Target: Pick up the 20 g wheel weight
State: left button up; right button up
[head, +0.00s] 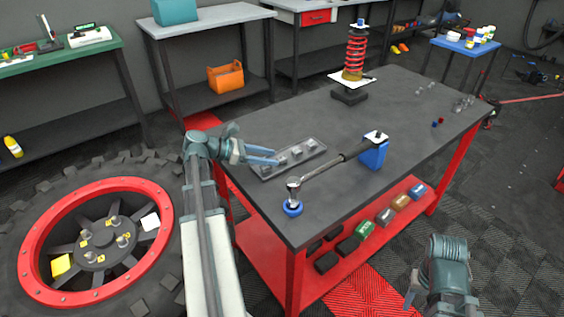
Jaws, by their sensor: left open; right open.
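A shallow grey tray (290,167) lies near the left edge of the dark workbench top. Several small grey blocks (296,151) sit in it, looking like wheel weights. No marking is readable, so I cannot tell which one is the 20 g wheel weight. My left gripper (276,156) is at the tray's left side, its blue fingers apart and pointing right over the tray. Nothing shows held between them, and the fingers cover part of the tray. My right gripper (413,292) is low at the bottom right, away from the bench, with its fingers only partly visible.
A red spring (354,55) stands at the back. A tyre with a red rim (158,238) lies at left. The bench's right half is mostly clear.

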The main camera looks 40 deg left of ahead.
pick_arm(q)
jog(key=shift+b+x, duration=0.3)
jog(key=shift+x, duration=0.95)
grip_shut()
notch_tip(320, 180, up, 10)
jog(key=p, duration=1)
